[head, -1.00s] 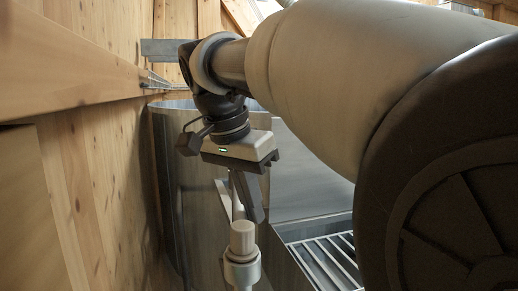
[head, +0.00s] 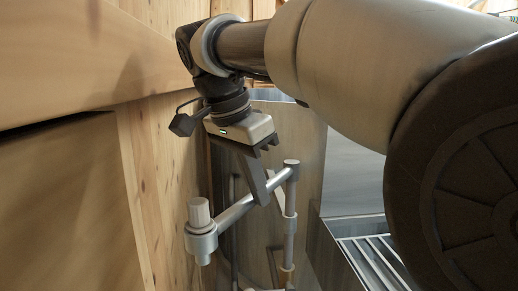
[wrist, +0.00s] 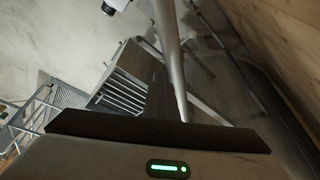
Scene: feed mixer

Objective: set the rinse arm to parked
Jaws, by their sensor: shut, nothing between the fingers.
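The rinse arm (head: 242,209) is a grey metal tube. It runs from a pale capped joint (head: 199,214) at the left up to an upright pipe (head: 290,215) at the right. In the wrist view its tube (wrist: 168,45) runs down the upper middle towards my gripper (wrist: 158,110). In the head view my gripper (head: 262,200) points down with its dark fingers shut and empty. The fingertips overlap the tube in the picture, between the joint and the upright pipe. I cannot tell whether they touch it.
A wooden wall (head: 155,160) and a thick beam (head: 90,50) stand close on the left. A curved metal mixer wall (head: 330,150) is behind the rinse arm. A slatted metal grate (head: 372,258) lies at the lower right; it also shows in the wrist view (wrist: 122,92).

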